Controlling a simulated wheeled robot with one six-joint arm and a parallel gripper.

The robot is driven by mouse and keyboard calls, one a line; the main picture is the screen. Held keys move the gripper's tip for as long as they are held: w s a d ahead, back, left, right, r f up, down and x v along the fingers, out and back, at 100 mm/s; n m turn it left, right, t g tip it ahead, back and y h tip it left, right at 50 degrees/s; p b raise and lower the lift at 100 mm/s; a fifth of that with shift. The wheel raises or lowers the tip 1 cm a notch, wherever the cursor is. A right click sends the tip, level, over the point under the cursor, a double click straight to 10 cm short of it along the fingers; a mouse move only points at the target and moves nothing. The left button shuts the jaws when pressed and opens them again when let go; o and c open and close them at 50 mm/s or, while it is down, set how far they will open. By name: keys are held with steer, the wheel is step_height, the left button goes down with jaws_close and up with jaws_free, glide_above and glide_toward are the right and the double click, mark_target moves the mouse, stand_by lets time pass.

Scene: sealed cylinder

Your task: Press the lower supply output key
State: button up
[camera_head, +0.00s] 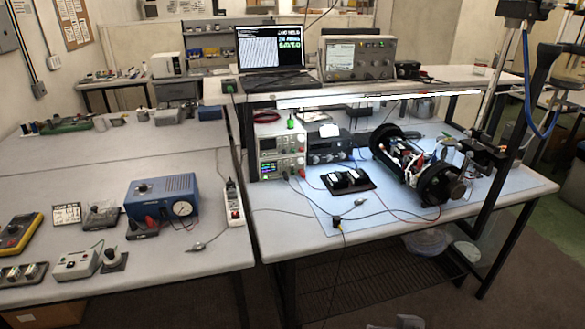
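Two pale bench supplies are stacked on the right-hand bench, under its shelf. The upper supply (279,143) has a dark display at its left and a red knob or post at its right. The lower supply (283,167) stands directly beneath it, with a lit green and blue display at its left and small controls and red posts at its right. Its output key is too small to pick out. I cannot make out my gripper in this view. A pale shape at the bottom edge is cut off and unclear.
A dark instrument (329,147) stands right of the supplies. A black open-framed cylinder (425,170) and a black block tray (348,180) lie on the blue mat (405,213). Cables cross the bench front. A white power strip (234,203) lies left of the supplies.

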jaws_close()
stand_by(0.4)
stand_by(0.5)
